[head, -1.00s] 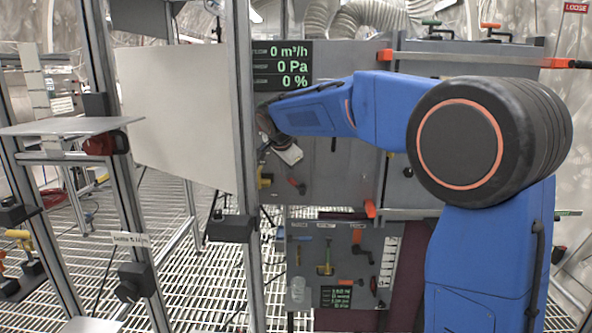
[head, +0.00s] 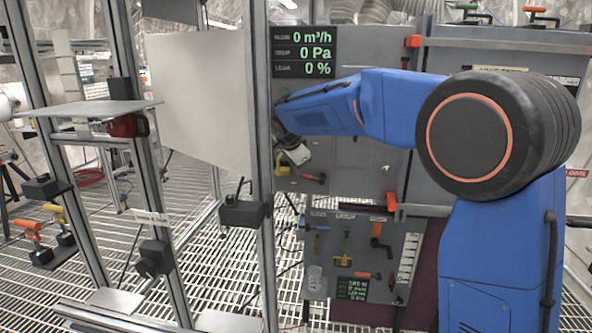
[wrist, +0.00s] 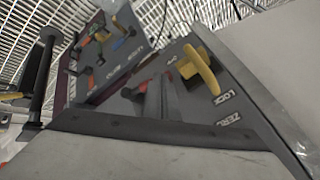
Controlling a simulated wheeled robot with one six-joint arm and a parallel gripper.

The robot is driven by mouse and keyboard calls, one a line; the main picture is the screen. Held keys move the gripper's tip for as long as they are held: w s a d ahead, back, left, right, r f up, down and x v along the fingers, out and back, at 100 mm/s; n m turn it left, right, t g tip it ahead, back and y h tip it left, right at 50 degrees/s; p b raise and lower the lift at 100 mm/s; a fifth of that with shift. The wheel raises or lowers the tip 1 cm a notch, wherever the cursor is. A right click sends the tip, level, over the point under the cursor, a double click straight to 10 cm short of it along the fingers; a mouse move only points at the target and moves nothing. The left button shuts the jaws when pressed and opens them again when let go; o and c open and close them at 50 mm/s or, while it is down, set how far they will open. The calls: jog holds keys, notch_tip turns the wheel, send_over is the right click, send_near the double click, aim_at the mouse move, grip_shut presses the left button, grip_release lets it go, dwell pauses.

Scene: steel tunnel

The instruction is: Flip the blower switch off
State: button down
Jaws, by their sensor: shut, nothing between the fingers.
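My gripper (head: 299,155) is at the end of the blue arm, low in front of the grey upper panel (head: 345,160), partly hidden by the wrist. It is shut and empty. A yellow handle (head: 282,158) and a red handle (head: 312,178) are close by it on this panel. The wrist view shows a yellow handle (wrist: 200,66) beside "LOCK" and "ZERO" lettering. Below hangs a lower panel (head: 330,228) with a blue handle (head: 317,241), a yellow one (head: 345,250) and an orange-red lever (head: 379,238). Their labels are too small to read, so I cannot tell which is the blower switch.
A display (head: 305,52) reads 0 m³/h, 0 Pa and 0 %. A metal post (head: 257,110) and a pale board (head: 198,100) stand left of the panels. Orange and yellow handles (head: 28,230) are at far left. The grated floor (head: 190,270) is open between the posts.

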jog(key=shift+s+d, duration=0.15)
jog(key=shift+d, duration=0.4)
notch_tip(320, 180, up, 10)
dwell(0.6)
